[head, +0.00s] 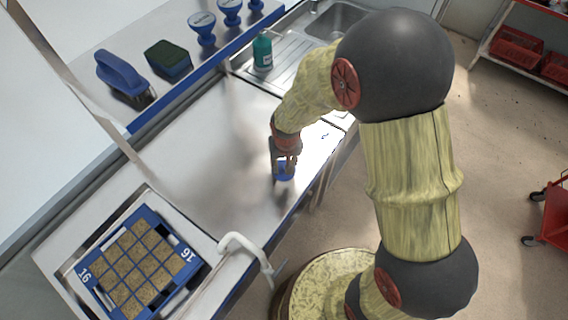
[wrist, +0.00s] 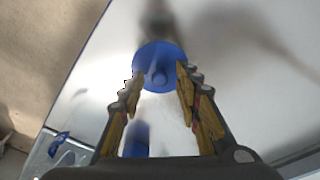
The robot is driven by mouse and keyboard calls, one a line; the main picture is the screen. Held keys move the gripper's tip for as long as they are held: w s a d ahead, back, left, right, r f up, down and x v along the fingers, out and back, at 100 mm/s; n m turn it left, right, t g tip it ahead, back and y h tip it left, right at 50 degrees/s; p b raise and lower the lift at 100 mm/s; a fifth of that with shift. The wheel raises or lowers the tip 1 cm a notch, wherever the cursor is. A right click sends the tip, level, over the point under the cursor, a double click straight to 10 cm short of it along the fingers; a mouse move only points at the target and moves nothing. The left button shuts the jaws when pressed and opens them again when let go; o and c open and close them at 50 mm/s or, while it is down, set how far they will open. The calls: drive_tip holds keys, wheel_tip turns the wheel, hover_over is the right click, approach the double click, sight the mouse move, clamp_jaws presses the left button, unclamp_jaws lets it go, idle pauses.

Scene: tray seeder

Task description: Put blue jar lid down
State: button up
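The blue jar lid (head: 285,173) is at my gripper's fingertips, over the front part of the steel worktop (head: 215,140). In the wrist view the lid (wrist: 158,56) is a round blue disc with a small raised knob. My gripper (head: 284,168) points down, and in the wrist view its two yellow-padded fingers (wrist: 160,72) overlap opposite sides of the disc. The knob shows between the fingertips and is not pinched. I cannot tell whether the pads press on the rim, or whether the lid touches the worktop.
A blue seed tray (head: 182,277) marked 16 sits at the lower left, by a white curved handle (head: 240,243). A blue brush (head: 122,72), a sponge (head: 168,57) and blue-topped tools (head: 203,28) stand on the back ledge. A teal bottle (head: 262,52) is near the sink (head: 335,18).

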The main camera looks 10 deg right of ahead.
drive_tip(key=s+d+r+t+p, duration=0.1)
drive_tip(key=s+d+r, duration=0.15)
drive_tip(key=r, duration=0.65)
drive_tip(key=s+d+r+p, duration=0.1)
drive_tip(key=s+r, duration=0.2)
drive_tip(key=r, duration=0.5)
drive_tip(key=s+d+r+t, duration=0.1)
drive_tip(key=s+d+r, duration=0.1)
drive_tip(key=r, duration=0.7)
drive_tip(key=s+d+r+t, duration=0.1)
drive_tip(key=s+d+r, duration=0.3)
drive_tip(key=s+r, duration=0.4)
drive_tip(key=s, duration=0.3)
drive_tip(key=shift+s+d+t, duration=0.2)
drive_tip(key=shift+s+t, duration=0.2)
wheel_tip(320, 180, down, 3)
drive_tip(key=b, duration=0.2)
drive_tip(key=shift+b, duration=0.3)
